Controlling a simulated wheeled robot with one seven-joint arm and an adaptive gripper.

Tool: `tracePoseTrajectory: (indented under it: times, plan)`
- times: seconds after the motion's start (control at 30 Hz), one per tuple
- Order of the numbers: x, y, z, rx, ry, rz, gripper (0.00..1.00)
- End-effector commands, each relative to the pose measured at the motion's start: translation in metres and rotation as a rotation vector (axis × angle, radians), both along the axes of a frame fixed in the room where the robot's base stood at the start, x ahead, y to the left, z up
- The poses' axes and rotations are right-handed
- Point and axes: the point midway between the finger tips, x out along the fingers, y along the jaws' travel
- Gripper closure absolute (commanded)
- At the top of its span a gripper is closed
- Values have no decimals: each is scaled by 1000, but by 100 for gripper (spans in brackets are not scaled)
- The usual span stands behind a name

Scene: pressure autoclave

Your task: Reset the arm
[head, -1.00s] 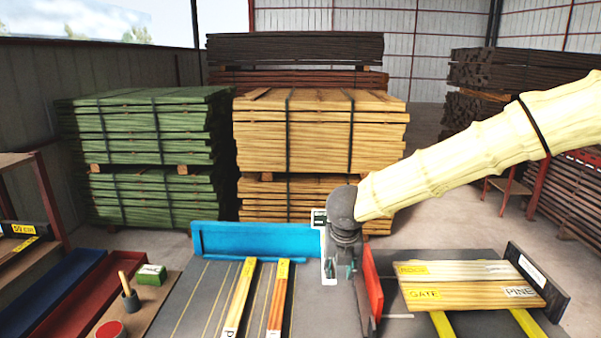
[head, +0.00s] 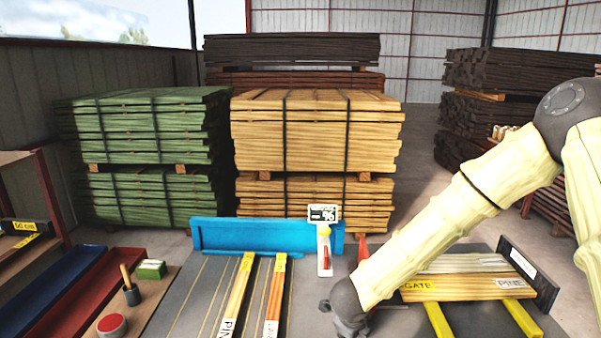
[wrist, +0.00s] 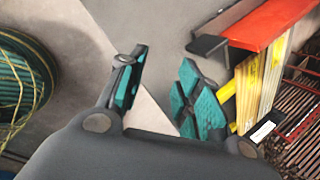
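My arm, in a pale ribbed cover, comes in from the right in the head view and bends down to a dark wrist low in the middle. The gripper itself lies below that picture's edge. In the wrist view my gripper (wrist: 165,85) shows two fingers with teal pads, spread apart. Nothing is held between them; grey floor shows in the gap.
A grey bench with a blue fence (head: 255,237) holds narrow marked boards (head: 238,295). Pine boards (head: 460,287) rest on yellow bars at right, partly behind my arm. A red tin (head: 112,325) and green box (head: 151,269) stand left. Timber stacks (head: 318,130) stand behind.

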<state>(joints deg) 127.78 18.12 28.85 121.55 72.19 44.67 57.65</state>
Motion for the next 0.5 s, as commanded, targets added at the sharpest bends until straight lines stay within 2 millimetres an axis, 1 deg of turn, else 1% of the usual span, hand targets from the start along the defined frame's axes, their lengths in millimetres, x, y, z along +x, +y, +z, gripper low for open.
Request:
tracePoseTrajectory:
  times: [0.03,0.07,0.1,0.17,0.2,0.27,0.3,0.37,0.4,0.47,0.5]
  plan:
    - [-17,-8,-32,-59,33,112,66]
    - [-25,-12,-46,-94,48,184,66]
    - [-37,-17,-65,-137,70,279,66]
    - [-55,-25,-92,-197,104,425,66]
    - [-69,-30,-109,-232,128,523,66]
    - [-91,-36,-133,-282,165,673,66]
    - [-105,-40,-149,-310,189,773,66]
    - [-130,-46,-170,-348,225,927,66]
    - [-146,-49,-184,-370,248,1030,66]
    - [-172,-55,-203,-398,282,1186,66]
    - [-191,-58,-214,-411,304,1290,66]
